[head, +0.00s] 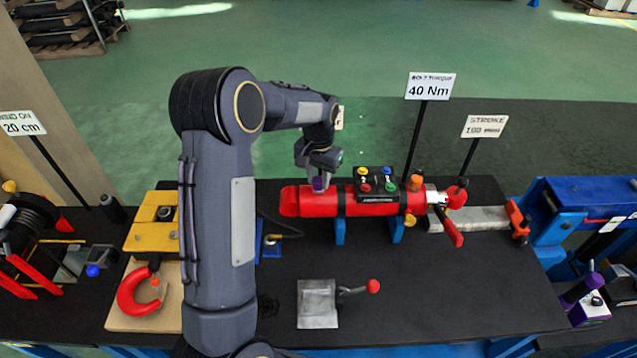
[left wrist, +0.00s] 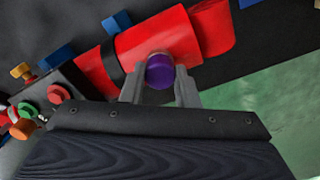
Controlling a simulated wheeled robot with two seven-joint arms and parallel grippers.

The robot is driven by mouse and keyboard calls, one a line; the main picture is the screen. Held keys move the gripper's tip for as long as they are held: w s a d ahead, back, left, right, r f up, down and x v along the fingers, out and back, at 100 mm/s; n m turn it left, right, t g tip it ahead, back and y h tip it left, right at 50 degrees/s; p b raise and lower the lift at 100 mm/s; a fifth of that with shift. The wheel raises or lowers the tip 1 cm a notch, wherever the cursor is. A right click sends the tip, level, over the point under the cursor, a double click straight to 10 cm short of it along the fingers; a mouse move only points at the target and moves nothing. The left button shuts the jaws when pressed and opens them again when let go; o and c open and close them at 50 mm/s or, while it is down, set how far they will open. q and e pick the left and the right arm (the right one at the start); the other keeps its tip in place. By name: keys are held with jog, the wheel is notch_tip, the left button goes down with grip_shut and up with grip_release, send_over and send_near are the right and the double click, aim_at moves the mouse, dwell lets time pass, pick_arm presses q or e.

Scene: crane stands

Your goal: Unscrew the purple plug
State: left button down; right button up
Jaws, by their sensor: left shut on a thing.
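The purple plug (left wrist: 160,72) sits against the side of the red cylinder (left wrist: 158,40) in the left wrist view, between the two fingers of my left gripper (left wrist: 160,88). In the head view the purple plug (head: 318,184) shows just under my left gripper (head: 320,176), at the left part of the red cylinder (head: 328,199). The left gripper is shut on the plug. Whether the plug's thread is still in the cylinder is hidden. My right gripper is not in view.
A black block with coloured knobs (head: 376,185) sits on the cylinder. Blue supports (head: 340,232) hold the cylinder above the black table (head: 430,290). A grey block with a red-knobbed lever (head: 318,304) stands in front. Signs on posts (head: 430,87) rise behind.

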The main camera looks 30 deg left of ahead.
pick_arm(q)
jog(key=shift+r, duration=0.1)
jog(key=n, duration=0.5)
dwell(0.3)
jog(key=n, duration=0.5)
jog(key=shift+p, duration=0.3)
jog(key=shift+r+n, duration=0.1)
jog(key=shift+n, duration=0.3)
jog(key=n, duration=0.3)
jog(key=shift+r+p, duration=0.1)
jog(key=shift+p, duration=0.3)
jog(key=shift+n, duration=0.9)
